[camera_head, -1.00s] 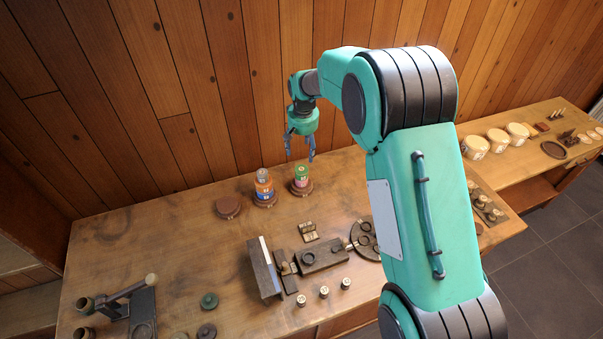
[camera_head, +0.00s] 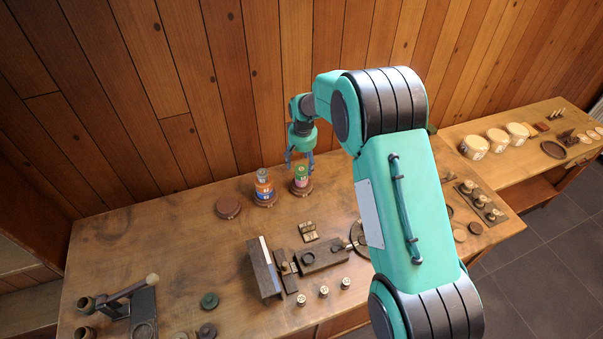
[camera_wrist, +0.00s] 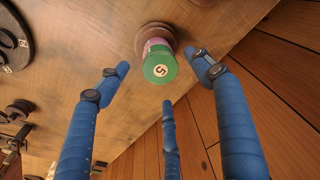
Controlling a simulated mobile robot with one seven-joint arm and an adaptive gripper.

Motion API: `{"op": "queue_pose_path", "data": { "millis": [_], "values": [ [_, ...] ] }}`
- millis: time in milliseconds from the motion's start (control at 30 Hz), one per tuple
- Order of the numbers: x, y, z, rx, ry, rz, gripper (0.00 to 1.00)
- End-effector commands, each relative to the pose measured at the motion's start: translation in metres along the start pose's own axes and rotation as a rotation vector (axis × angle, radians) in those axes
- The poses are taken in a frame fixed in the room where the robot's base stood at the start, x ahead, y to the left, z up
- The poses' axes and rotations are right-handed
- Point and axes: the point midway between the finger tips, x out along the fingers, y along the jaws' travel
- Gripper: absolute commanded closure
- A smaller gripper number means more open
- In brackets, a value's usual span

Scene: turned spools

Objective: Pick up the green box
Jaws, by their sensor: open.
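The green box (camera_head: 301,170) is a round green piece on top of a pink-and-white one, stacked on a dark brown round base (camera_head: 301,190) near the back of the workbench. My gripper (camera_head: 299,161) is open just above the stack. In the wrist view its blue fingers (camera_wrist: 161,72) are spread around the green top, with nothing between them but open space and the stack. I cannot tell whether any finger touches it.
A blue, orange and grey stack (camera_head: 264,186) stands close to the left. An empty round base (camera_head: 228,207) lies farther left. A dark vise-like fixture (camera_head: 320,257) is nearer the front. The plank wall (camera_head: 215,90) rises behind the bench.

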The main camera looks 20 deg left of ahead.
Motion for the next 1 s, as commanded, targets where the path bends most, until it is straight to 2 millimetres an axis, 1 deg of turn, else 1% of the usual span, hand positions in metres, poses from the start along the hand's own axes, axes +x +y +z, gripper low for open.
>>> {"op": "queue_pose_path", "data": {
  "millis": [267, 433, 833, 1000],
  "values": [
    [0.000, 0.000, 0.000, 0.000, 0.000, 0.000, 0.34],
    [0.005, 0.000, 0.000, 0.000, -0.001, 0.000, 0.34],
    [0.040, 0.000, 0.000, 0.000, -0.001, 0.000, 0.34],
    [0.050, 0.000, -0.001, 0.000, -0.001, 0.000, 0.34]
  ]
}}
